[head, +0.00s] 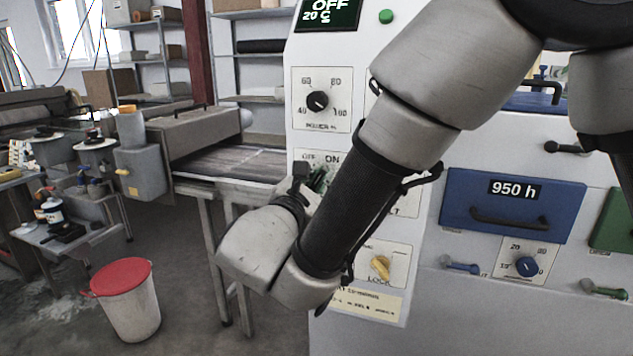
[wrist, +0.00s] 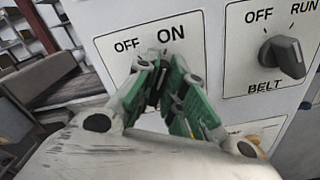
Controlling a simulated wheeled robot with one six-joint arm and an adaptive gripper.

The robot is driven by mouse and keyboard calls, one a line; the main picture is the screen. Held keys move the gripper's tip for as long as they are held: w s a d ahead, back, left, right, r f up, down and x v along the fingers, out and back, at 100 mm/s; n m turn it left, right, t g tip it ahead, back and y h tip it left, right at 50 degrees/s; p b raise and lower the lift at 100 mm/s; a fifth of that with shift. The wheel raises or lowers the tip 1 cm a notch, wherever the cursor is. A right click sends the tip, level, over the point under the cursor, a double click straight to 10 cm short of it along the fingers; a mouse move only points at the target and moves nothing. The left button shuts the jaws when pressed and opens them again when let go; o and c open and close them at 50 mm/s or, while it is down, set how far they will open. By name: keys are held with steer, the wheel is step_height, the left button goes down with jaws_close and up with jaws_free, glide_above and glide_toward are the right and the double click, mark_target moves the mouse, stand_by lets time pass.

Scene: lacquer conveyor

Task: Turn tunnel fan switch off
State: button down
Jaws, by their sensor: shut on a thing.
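A switch plate (wrist: 114,68) marked OFF on the left and ON on the right is in the wrist view. My gripper (wrist: 160,75), with green finger linkages, is at this plate, its fingers shut on a dark switch knob (wrist: 157,88). The fingers hide most of the knob and the plate's lower label, so I cannot read its name or tell its setting. In the head view my gripper (head: 314,180) covers much of the same plate (head: 306,157) on the white control panel.
A belt switch (wrist: 283,56) marked OFF and RUN is close on the right. The head view shows a power dial (head: 317,101) above, a yellow lock knob (head: 380,266) below and a display (head: 328,14) reading OFF, 20 C. A conveyor (head: 235,162) stands left.

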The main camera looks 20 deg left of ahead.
steer(key=shift+n, duration=0.3)
steer(key=n, duration=0.5)
steer(key=shift+a, duration=0.3)
steer(key=n, duration=0.6)
steer(key=shift+a, duration=0.2)
steer(key=shift+n, duration=0.3)
steer(key=c, duration=1.5)
jaws_free()
steer(key=s+a, duration=0.1)
steer(key=s, duration=1.1)
